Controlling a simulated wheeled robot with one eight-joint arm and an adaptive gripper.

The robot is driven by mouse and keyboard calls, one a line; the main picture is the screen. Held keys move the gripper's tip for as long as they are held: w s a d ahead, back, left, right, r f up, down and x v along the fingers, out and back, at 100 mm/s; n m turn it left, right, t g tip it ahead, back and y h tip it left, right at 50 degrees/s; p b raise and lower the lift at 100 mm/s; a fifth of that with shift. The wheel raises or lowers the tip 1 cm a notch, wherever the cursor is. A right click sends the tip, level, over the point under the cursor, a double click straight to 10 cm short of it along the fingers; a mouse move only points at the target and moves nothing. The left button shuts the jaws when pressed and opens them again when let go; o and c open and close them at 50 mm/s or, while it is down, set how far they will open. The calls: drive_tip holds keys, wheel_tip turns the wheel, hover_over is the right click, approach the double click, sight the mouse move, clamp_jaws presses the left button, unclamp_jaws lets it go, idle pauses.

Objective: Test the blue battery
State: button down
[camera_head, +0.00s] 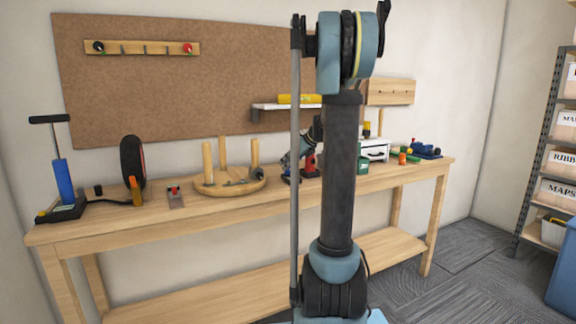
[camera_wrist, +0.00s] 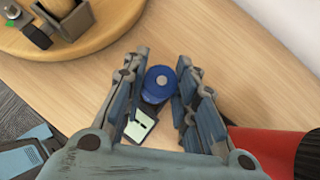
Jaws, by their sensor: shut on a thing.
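The blue battery (camera_wrist: 157,84) stands end-on to the wrist camera between my fingers, with a pale metal disc on its top. My gripper (camera_wrist: 165,66) is shut on it. Below it in the wrist view is a small dark device with a white face (camera_wrist: 141,124), perhaps a tester. The battery overlaps its far edge, and I cannot tell whether they touch. In the head view my gripper (camera_head: 297,158) is low over the middle of the workbench, partly behind my arm. A bit of blue (camera_head: 291,178) shows beneath it.
A round wooden stand with pegs (camera_head: 230,185) is just left of my gripper. A red object (camera_wrist: 264,150) is close on the right in the wrist view. A wheel (camera_head: 133,163) and a pump (camera_head: 65,183) stand on the workbench (camera_head: 270,197) at left. White drawers (camera_head: 376,152) are at right.

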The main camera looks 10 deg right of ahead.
drive_tip(key=shift+f, duration=1)
drive_tip(key=c, duration=1.2)
unclamp_jaws()
drive_tip(key=shift+d, duration=0.1)
drive_tip(key=v, duration=1.1)
drive_tip(key=shift+s+r, duration=0.2)
drive_tip(key=shift+r, duration=0.15)
